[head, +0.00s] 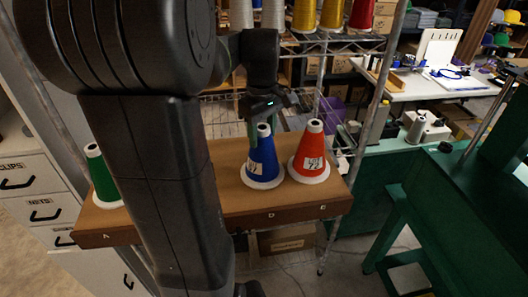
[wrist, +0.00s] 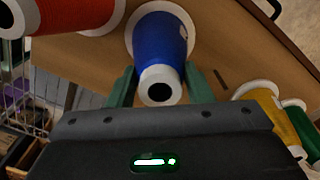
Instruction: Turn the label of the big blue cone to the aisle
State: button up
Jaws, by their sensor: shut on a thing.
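The big blue cone (head: 263,155) stands upright on the brown shelf board (head: 225,200), near the letter D. Its white label (head: 253,168) shows on the left part of its front face in the head view. My gripper (head: 264,122) is above the cone, with its green fingers shut on its upper part. In the wrist view the blue cone (wrist: 162,40) shows from above, its open tip between the two fingers of my gripper (wrist: 161,86). A pale sliver, perhaps the label, shows at the cone's right edge there.
A red cone (head: 309,155) with a front label stands close right of the blue one. A green cone (head: 102,175) stands at the board's left end. A yellow cone (wrist: 258,108) shows in the wrist view. My arm hides the board's middle. A wire rack (head: 225,110) stands behind.

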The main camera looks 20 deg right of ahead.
jog(key=n+p, duration=0.1)
jog(key=n, duration=0.4)
jog(key=shift+r, duration=0.1)
jog(key=n+p, duration=0.1)
jog(key=n, duration=0.3)
jog(key=shift+n, duration=0.4)
jog(key=shift+f, duration=0.3)
jog(key=o, duration=1)
notch_tip(320, 180, up, 14)
jog(key=shift+f+b, duration=0.1)
jog(key=shift+b, duration=0.55)
